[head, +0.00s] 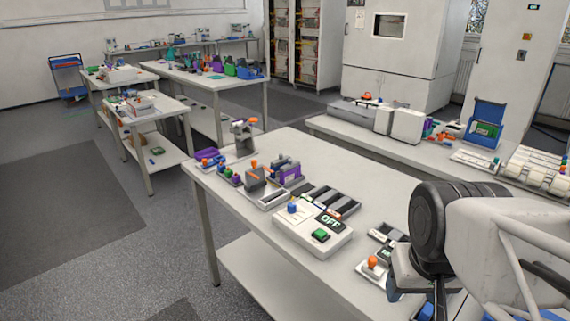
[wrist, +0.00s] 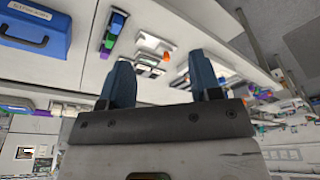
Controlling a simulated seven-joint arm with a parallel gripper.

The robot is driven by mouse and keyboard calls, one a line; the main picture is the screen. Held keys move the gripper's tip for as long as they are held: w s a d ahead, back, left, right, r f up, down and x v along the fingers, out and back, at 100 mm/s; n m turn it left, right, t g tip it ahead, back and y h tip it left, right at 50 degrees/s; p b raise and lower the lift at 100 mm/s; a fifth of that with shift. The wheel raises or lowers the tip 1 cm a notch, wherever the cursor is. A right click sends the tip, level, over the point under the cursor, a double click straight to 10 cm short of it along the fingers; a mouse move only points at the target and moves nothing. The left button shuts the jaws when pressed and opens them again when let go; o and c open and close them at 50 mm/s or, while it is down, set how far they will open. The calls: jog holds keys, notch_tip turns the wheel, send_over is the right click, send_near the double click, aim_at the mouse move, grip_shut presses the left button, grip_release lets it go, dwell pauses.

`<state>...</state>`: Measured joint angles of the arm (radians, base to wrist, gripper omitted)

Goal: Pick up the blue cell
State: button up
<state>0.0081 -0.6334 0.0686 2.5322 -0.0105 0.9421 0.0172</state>
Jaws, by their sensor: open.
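A small blue piece (head: 292,208) stands on the white unit marked OFF (head: 308,238) in the head view; I cannot tell whether it is a cell or a knob. In the wrist view a dark narrow rack (wrist: 106,43) holds coloured pieces, with a blue one (wrist: 118,18) at its upper end and green and purple ones below. I cannot tell for sure which blue piece is the blue cell. My gripper (wrist: 163,78) is open, with its two dark blue fingers apart and nothing between them. It is apart from the rack. In the head view it is partly visible at the lower right.
A blue case (wrist: 33,30) lies left of the rack in the wrist view. The near table (head: 325,165) carries a green-button unit, slotted trays, an orange-knob device (head: 373,264) and purple fixtures. A side bench (head: 340,130) stands behind. The table's back middle is clear.

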jog(key=shift+w+r, duration=0.1)
jog(key=w+a+r+m, duration=0.1)
jog(key=w+r, duration=0.3)
jog(key=w, duration=0.5)
jog(key=w+a+r+m, duration=0.1)
jog(key=w+a+r, duration=0.15)
jog(key=w, duration=0.75)
jog(key=m+g, duration=0.3)
jog(key=m, duration=0.4)
send_over(283, 160)
notch_tip(283, 160, down, 16)
jog(key=shift+f, duration=0.1)
jog(key=shift+w+a+f, duration=0.35)
jog(key=shift+f, duration=0.05)
jog(key=shift+f, duration=0.1)
jog(key=shift+f, duration=1.2)
